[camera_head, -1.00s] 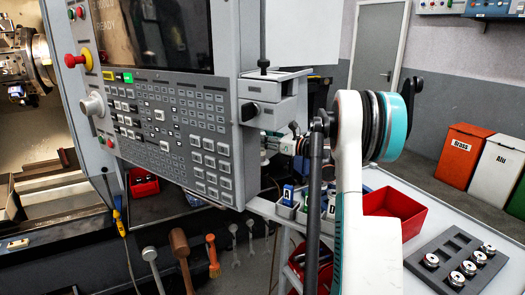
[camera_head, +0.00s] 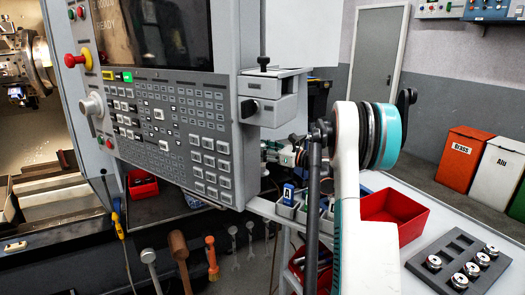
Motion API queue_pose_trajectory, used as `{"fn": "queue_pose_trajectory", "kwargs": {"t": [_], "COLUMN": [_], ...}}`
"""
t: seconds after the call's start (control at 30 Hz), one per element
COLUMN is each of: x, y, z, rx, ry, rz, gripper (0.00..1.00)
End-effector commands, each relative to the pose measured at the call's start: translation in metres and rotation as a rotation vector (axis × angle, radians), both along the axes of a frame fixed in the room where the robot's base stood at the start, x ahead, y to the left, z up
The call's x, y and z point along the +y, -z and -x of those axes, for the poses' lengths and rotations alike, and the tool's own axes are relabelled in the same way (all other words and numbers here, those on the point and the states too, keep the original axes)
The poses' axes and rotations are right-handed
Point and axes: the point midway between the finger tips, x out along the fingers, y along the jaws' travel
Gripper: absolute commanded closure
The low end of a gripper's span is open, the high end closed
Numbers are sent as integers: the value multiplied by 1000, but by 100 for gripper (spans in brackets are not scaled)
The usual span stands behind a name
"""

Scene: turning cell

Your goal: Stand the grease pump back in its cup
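I cannot make out the grease pump or its cup in the head view. My white and teal arm stands in the right half of the picture and covers part of the trolley behind it. A small part of what looks like my arm's far end shows beside the control panel's right edge. The fingers of my gripper are hidden, so I cannot see whether they hold anything.
A large control panel (camera_head: 165,135) fills the left centre. Hand tools, including a mallet (camera_head: 179,255) and a brush (camera_head: 211,257), hang below. A red bin (camera_head: 395,212) and a dark tray (camera_head: 425,262) with several metal parts sit on the pale trolley top at right.

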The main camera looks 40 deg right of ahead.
Motion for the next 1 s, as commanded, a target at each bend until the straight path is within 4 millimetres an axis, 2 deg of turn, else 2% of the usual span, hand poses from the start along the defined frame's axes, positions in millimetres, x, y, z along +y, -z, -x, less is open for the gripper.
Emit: {"fn": "queue_pose_trajectory", "kwargs": {"t": [0.17, 0.27, 0.7, 0.83, 1.0], "x": [0, -3, -30, -35, -37], "y": [-3, -5, -6, -5, -4], "z": [0, 8, 90, 105, 113], "rx": [0, 0, 0, 0, 0], "ry": [0, 2, 3, 2, 0], "rz": [0, 0, 0, 0, 0], "gripper": [50, 50, 50, 50, 50]}}
